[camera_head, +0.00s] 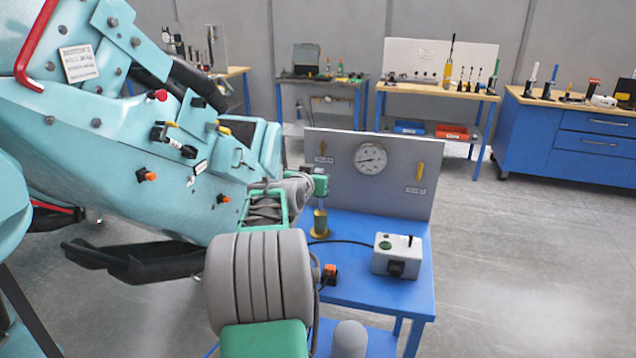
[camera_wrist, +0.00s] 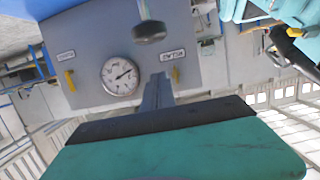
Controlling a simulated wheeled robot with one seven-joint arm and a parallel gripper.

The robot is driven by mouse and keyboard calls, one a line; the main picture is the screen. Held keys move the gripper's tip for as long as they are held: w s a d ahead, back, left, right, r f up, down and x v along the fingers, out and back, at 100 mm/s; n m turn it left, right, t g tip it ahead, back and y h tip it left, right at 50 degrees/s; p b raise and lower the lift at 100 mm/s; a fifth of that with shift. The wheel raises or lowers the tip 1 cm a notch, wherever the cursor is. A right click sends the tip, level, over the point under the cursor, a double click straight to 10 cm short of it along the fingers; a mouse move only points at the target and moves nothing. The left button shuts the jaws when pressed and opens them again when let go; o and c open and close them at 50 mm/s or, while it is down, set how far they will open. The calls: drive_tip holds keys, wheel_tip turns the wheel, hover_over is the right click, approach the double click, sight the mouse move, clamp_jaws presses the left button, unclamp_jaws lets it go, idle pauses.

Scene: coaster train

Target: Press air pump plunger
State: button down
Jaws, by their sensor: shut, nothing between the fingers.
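The air pump has a brass-coloured body (camera_head: 319,233) on the blue table, with a thin upright rod above it. My gripper (camera_head: 321,187) is just above this rod in the head view, and the top of the plunger is hard to make out there. The wrist view is upside down. In it, a dark round plunger knob (camera_wrist: 149,31) on a pale rod shows ahead of my shut, empty gripper (camera_wrist: 158,78). The fingers and the knob appear apart in the picture; the depth between them is unclear.
A grey panel (camera_head: 325,178) with a round gauge (camera_head: 370,158) and yellow levers stands behind the pump. A pale control box (camera_head: 397,256) with a cable sits right of it on the blue table (camera_head: 375,292). A large teal machine (camera_head: 110,150) fills the left.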

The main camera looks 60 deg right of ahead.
wheel_tip(320, 180, down, 4)
drive_tip(key=shift+d+f+p, duration=0.1)
drive_tip(key=shift+d+p, duration=0.05)
drive_tip(key=shift+p, duration=0.15)
wheel_tip(320, 180, down, 6)
drive_tip(key=b, duration=0.7)
drive_tip(key=s+a+r, duration=0.1)
drive_tip(key=a+r, duration=0.6)
drive_tip(key=a, duration=0.2)
drive_tip(key=shift+s+a+r+b, duration=0.15)
drive_tip(key=shift+s+a+b, duration=0.15)
drive_tip(key=shift+b, duration=0.1)
